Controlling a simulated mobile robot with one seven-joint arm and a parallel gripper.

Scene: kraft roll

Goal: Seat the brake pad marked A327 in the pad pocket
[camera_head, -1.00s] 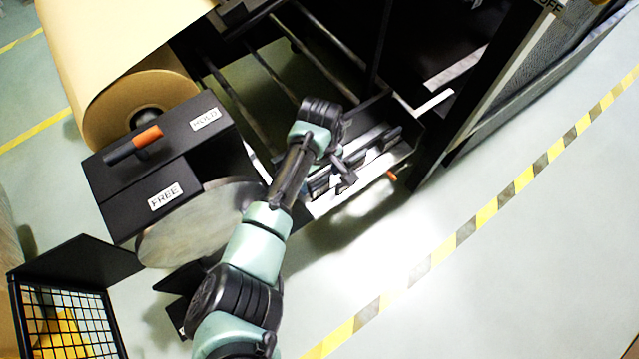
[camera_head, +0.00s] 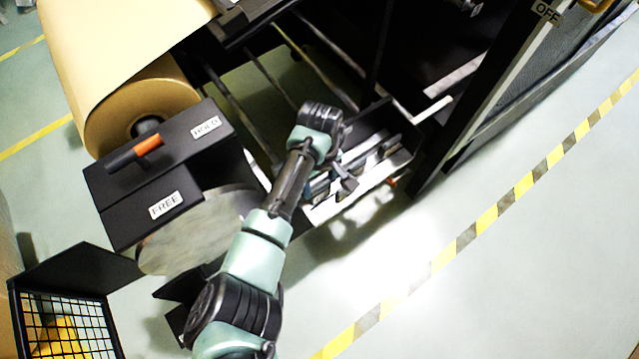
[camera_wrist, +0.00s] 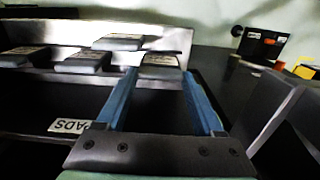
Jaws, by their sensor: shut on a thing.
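In the wrist view, my gripper (camera_wrist: 160,78) has its two blue fingers on either side of a dark brake pad (camera_wrist: 160,72) with a pale label on top. The gripper is shut on this pad. Its marking is too small to read, so I cannot tell whether it is A327. The pad is at the pads tray (camera_wrist: 20,118), whose label reads PADS; I cannot tell whether it is lifted. In the head view, my gripper (camera_head: 343,183) is over the same tray (camera_head: 400,160), and the arm hides part of it. I cannot make out the pad pocket.
Several other pads (camera_wrist: 82,62) lie left of the held one. A metal disc (camera_head: 195,235) stands below a black housing marked HOLD and FREE, with an orange-tipped lever (camera_head: 135,153). A kraft roll (camera_head: 140,105) is behind it. A wire basket (camera_head: 65,320) stands lower left. Right floor is clear.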

